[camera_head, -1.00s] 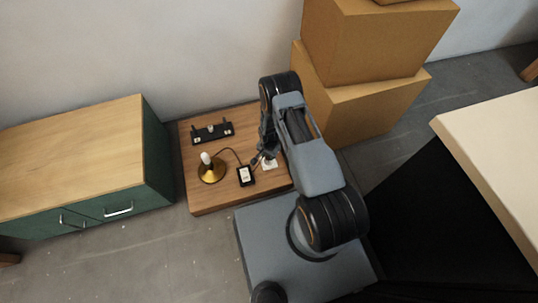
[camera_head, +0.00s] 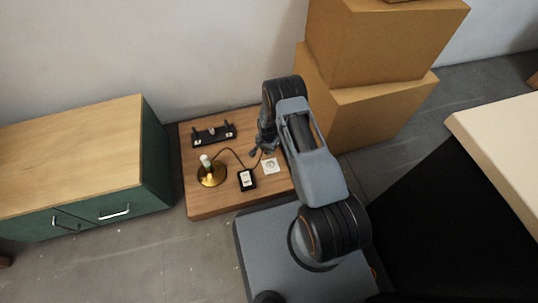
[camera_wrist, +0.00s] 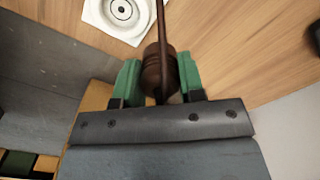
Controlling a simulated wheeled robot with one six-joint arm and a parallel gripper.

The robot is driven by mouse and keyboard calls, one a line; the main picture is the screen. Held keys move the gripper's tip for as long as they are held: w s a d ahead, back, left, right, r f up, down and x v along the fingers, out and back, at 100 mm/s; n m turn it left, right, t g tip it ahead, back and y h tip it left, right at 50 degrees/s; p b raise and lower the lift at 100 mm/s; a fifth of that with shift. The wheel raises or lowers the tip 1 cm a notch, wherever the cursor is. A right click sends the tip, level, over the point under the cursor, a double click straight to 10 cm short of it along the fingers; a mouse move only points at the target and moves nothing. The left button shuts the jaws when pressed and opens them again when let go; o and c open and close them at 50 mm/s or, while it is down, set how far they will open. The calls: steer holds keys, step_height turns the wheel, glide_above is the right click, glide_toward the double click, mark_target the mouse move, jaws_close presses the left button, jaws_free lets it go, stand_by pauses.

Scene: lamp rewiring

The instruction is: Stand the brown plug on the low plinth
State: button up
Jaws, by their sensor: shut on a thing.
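The brown plug (camera_wrist: 153,74) is between the green fingertips of my gripper (camera_wrist: 159,78) in the wrist view, and the gripper is shut on it. A brown cord runs from the plug toward the top of that view. In the head view my gripper (camera_head: 262,144) is over the far right part of the low wooden plinth (camera_head: 222,207), and the plug is too small to make out. A white square socket plate (camera_head: 270,166) lies on the plinth near the gripper. It also shows in the wrist view (camera_wrist: 106,22), apart from the plug.
On the plinth are a brass lamp base (camera_head: 212,175), a black box (camera_head: 247,180) with a cord, and a black rack (camera_head: 214,134). A green cabinet (camera_head: 155,165) stands left. Stacked cardboard boxes (camera_head: 375,110) stand right, close to my arm.

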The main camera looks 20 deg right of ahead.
steer(key=shift+w+f+b, duration=0.15)
steer(key=shift+w+b, duration=0.95)
steer(key=shift+w, duration=3.3)
steer(key=shift+f, duration=2.1)
steer(key=shift+f, duration=0.45)
steer(key=o, duration=1)
